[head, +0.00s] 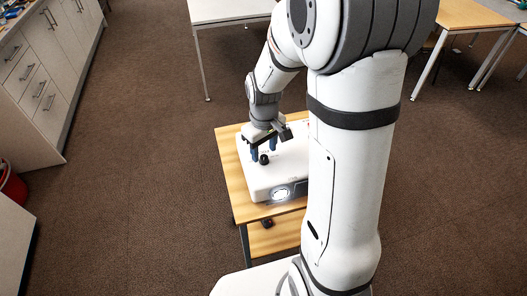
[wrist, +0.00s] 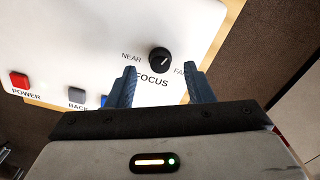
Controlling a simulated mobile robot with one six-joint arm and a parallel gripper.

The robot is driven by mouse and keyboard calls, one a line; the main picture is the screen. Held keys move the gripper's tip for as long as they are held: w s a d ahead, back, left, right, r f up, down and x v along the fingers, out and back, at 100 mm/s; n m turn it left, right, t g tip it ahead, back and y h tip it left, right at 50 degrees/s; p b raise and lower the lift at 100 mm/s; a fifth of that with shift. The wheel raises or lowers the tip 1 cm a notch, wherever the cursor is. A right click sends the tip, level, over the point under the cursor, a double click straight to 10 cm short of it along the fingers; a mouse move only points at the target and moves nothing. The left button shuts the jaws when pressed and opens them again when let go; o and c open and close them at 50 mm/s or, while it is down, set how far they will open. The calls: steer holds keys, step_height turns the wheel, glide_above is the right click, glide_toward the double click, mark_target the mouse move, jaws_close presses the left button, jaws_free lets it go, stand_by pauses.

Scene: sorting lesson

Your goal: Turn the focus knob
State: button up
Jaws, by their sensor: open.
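The black focus knob (wrist: 159,60) sits on the white projector's top between the labels NEAR and FAR. In the head view the knob (head: 264,159) shows as a small dark cap on the projector (head: 262,181). My gripper (wrist: 162,78) is open, with its two blue fingers apart. In the wrist view the fingertips lie either side of the knob and a little below it in the picture; I cannot tell whether they touch it. My gripper (head: 264,152) also shows above the projector in the head view.
A red POWER button (wrist: 19,80), a grey BACK button (wrist: 78,96) and a partly hidden blue button (wrist: 104,100) lie left of my fingers. The projector stands on a small wooden table (head: 231,165). White cabinets (head: 45,75) line the left; carpet lies open between.

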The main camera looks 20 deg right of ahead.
mark_target(264, 159)
steer(key=shift+f, duration=1.2)
steer(key=c, duration=1)
steer(key=shift+m+b, duration=0.45)
steer(key=shift+m, duration=1.05)
steer(key=o, duration=1)
